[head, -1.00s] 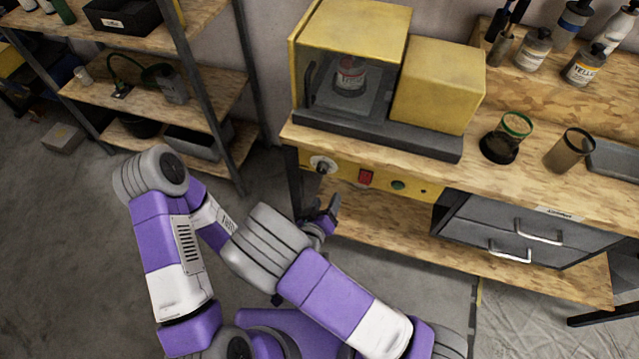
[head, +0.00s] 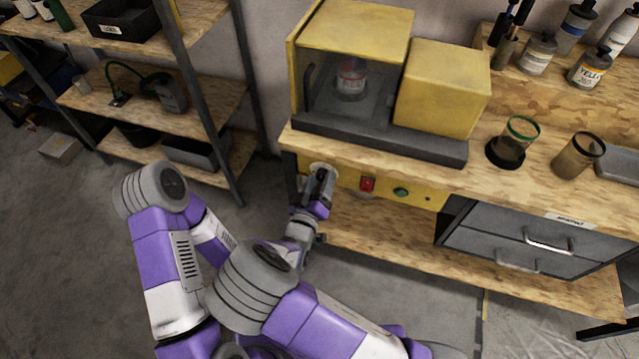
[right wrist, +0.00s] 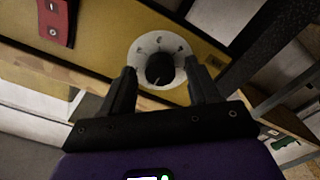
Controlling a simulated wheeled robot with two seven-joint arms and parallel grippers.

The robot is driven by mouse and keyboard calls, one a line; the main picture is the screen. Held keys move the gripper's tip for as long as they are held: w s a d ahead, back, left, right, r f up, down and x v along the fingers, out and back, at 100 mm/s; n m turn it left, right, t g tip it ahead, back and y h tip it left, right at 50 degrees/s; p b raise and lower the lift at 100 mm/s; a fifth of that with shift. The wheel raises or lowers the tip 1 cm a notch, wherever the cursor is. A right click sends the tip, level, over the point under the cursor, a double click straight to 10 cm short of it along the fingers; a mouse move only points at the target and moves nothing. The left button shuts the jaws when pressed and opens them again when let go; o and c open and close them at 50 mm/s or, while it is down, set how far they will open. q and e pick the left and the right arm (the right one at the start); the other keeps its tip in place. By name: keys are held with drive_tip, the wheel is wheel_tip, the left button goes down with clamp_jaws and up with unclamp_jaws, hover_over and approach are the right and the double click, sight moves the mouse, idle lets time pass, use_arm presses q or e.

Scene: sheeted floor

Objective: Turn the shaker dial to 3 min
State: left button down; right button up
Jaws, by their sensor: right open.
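The shaker dial is a black knob (right wrist: 160,69) on a round white plate (right wrist: 143,48) with small marks, on a yellow panel, in the right wrist view. My right gripper (right wrist: 163,82) is open, with one finger on each side of the knob; I cannot tell whether they touch it. In the head view my right gripper (head: 321,180) is at the left end of the panel below the shaker (head: 440,85) and hides most of the dial. The marks are too small to read. My left arm shows at the left, but its gripper does not.
A red rocker switch (head: 367,184) and a green button (head: 400,191) sit right of the dial. A can (head: 352,76) stands inside the shaker's clear cover. The bench's lower shelf (head: 390,232) lies below. A shelving rack (head: 228,170) stands at the left.

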drive_tip(key=c, duration=1)
drive_tip(key=shift+c, duration=0.2)
